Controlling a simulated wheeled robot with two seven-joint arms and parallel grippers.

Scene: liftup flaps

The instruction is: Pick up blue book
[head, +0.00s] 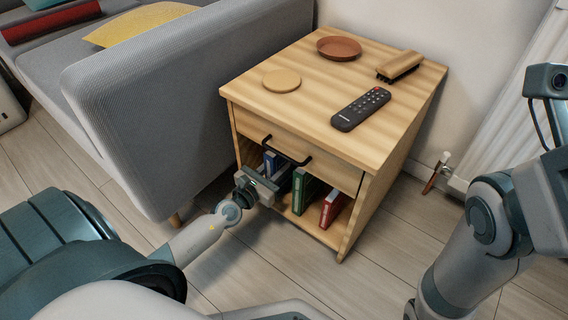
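A blue book (270,161) stands upright at the left end of the open shelf in the wooden side table (315,85), partly hidden by my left gripper and the drawer handle. My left gripper (277,178) reaches into the left part of the shelf opening, right at the blue book. Its fingers are mostly hidden among dark shapes, so I cannot tell whether they touch or grip the book. My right arm is at the right edge; its fingers are out of view.
A green book (306,193) and a red book (333,207) stand to the right on the shelf. A black drawer handle (287,151) juts out above the opening. On top lie a remote (361,108), a brush (400,66), a dish (339,48) and a round coaster (282,80). A grey sofa (160,115) stands close left.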

